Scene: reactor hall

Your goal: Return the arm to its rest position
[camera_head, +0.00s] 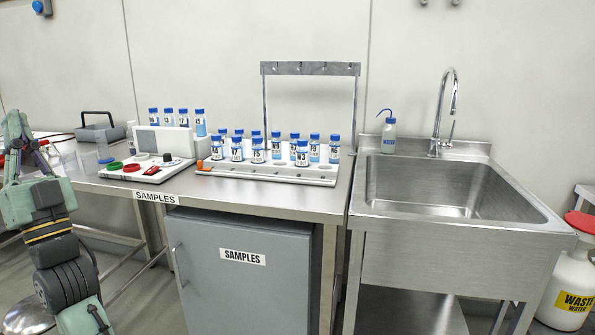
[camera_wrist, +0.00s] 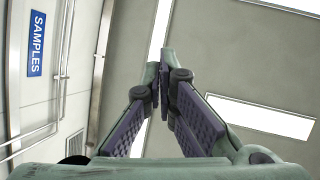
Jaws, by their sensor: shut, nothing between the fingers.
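My arm stands at the left edge of the head view, with its dark wrist and green links in front of the bench. My gripper (camera_head: 17,120) points upward there, apart from the bench's objects as far as I can tell. In the wrist view its two fingers (camera_wrist: 163,62) come together at the tips, with purple pads facing inward and nothing held. The lower part of my arm is cut off by the picture's edge.
A steel bench (camera_head: 310,201) carries a white rack (camera_head: 300,174) of blue-capped vials and a white tray (camera_head: 160,176). A sink (camera_head: 440,190) with a wash bottle (camera_head: 389,137) stands right. A waste container (camera_head: 568,285) is at far right. The wrist view shows ceiling lights (camera_wrist: 265,118) and a SAMPLES sign (camera_wrist: 36,43).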

